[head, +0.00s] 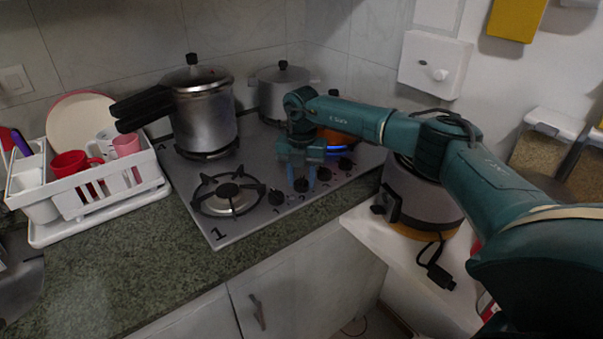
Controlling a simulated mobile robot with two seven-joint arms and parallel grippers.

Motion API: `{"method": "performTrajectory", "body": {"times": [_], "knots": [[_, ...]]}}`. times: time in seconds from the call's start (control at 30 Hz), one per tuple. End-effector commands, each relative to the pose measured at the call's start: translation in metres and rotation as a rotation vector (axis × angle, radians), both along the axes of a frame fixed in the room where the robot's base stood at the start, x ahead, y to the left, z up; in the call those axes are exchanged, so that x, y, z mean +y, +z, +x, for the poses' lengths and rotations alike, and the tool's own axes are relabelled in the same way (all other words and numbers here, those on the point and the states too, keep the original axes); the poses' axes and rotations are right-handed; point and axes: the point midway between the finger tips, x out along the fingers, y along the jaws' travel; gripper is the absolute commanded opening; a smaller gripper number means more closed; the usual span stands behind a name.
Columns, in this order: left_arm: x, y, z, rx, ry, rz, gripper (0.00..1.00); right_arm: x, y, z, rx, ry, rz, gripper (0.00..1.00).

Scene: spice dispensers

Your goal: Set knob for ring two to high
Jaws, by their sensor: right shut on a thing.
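The stove (250,222) has a row of dark knobs along its front right edge. The knob for ring two (301,186) is the second from the left in that row. My right gripper (301,183) points down from above with its fingers on either side of this knob, shut on it. The knob's exact turn angle is too small to read. My left gripper is not in view.
Ring one (228,196) at the front left is empty. A pressure cooker (204,122) and a second pot (281,98) stand at the back. A blue flame (338,148) shows under an orange pan (340,137). A dish rack (98,190) stands left.

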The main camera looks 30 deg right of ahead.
Motion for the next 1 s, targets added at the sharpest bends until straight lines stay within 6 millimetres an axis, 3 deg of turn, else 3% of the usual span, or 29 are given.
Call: {"method": "performTrajectory", "body": {"times": [0.57,0.6,0.83,1.0], "knots": [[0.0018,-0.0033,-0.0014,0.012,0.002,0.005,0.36,-0.0010,0.0016,0.0012,-0.006,-0.032,-0.001,0.12],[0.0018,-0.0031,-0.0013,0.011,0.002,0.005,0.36,-0.0010,0.0015,0.0012,-0.006,-0.032,-0.001,0.38],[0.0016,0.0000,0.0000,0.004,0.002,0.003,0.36,-0.0006,0.0008,0.0007,-0.003,-0.031,-0.001,0.57],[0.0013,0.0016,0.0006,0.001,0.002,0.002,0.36,-0.0003,0.0005,0.0004,-0.002,-0.030,-0.001,0.57]]}}
